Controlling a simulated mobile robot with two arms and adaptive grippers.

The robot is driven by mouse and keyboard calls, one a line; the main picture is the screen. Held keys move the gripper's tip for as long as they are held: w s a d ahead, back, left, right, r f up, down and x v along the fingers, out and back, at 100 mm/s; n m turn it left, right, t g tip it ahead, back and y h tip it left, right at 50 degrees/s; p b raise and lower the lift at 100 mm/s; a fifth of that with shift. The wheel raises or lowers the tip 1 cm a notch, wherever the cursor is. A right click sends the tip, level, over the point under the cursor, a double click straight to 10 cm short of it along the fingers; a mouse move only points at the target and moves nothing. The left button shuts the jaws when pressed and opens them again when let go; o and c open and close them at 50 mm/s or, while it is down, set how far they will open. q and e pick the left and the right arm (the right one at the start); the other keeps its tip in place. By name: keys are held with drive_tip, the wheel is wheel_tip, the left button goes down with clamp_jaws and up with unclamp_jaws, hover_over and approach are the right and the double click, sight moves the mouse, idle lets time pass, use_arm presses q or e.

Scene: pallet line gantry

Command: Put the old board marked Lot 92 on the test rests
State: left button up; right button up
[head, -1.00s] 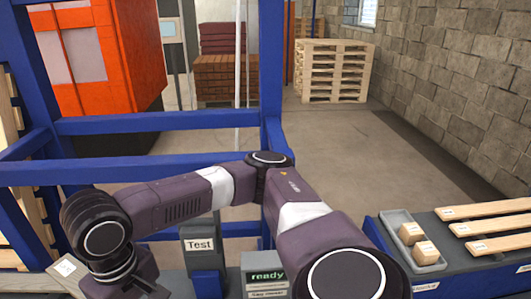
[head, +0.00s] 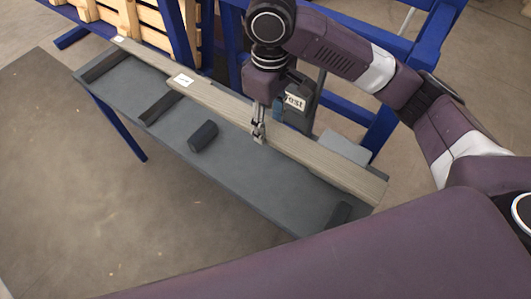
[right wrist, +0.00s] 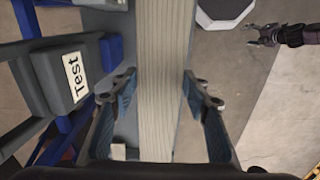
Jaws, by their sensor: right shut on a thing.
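A long grey-brown board (head: 290,143) with a white label at its left end lies lengthwise over the grey bench; the label is too small to read. My right gripper (head: 258,131) is shut on this board near its middle. In the right wrist view the board (right wrist: 163,75) runs between the two fingers. Dark rests show at the left (head: 160,107) and right (head: 338,216) under or beside the board; I cannot tell whether it touches them. My left gripper (right wrist: 258,35) seems to show small in the right wrist view, its opening unclear.
A second labelled board (head: 145,56) lies at the bench's far left, near another dark rest (head: 105,66). A Test sign (head: 294,102) and blue frame stand behind. The floor in front is clear.

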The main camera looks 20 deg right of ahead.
drive_tip(key=f, duration=0.6)
drive_tip(key=f+p, duration=0.1)
drive_tip(key=f, duration=0.5)
drive_tip(key=s+f, duration=0.1)
drive_tip(key=f, duration=0.5)
drive_tip(key=shift+a+f+p, duration=0.1)
drive_tip(key=shift+a+p, duration=0.05)
drive_tip(key=shift+p, duration=0.25)
use_arm(q)
drive_tip(key=shift+g, duration=0.3)
drive_tip(key=shift+s+a+r, duration=0.1)
drive_tip(key=shift+s+r, duration=0.15)
drive_tip(key=shift+s, duration=0.7)
drive_tip(key=shift+s+a+r, duration=0.1)
drive_tip(key=shift+s+r, duration=0.15)
drive_tip(key=shift+s, duration=0.7)
drive_tip(key=shift+s+a+r, duration=0.1)
drive_tip(key=shift+s+r, duration=0.15)
drive_tip(key=shift+s, duration=0.7)
use_arm(e)
drive_tip(key=shift+f, duration=0.45)
drive_tip(key=o, duration=1)
drive_tip(key=shift+f, duration=0.15)
drive_tip(key=shift+c, duration=0.2)
drive_tip(key=o, duration=0.4)
use_arm(q)
drive_tip(key=shift+w+d, duration=0.1)
drive_tip(key=shift+w, duration=0.4)
use_arm(e)
drive_tip(key=shift+s, duration=0.1)
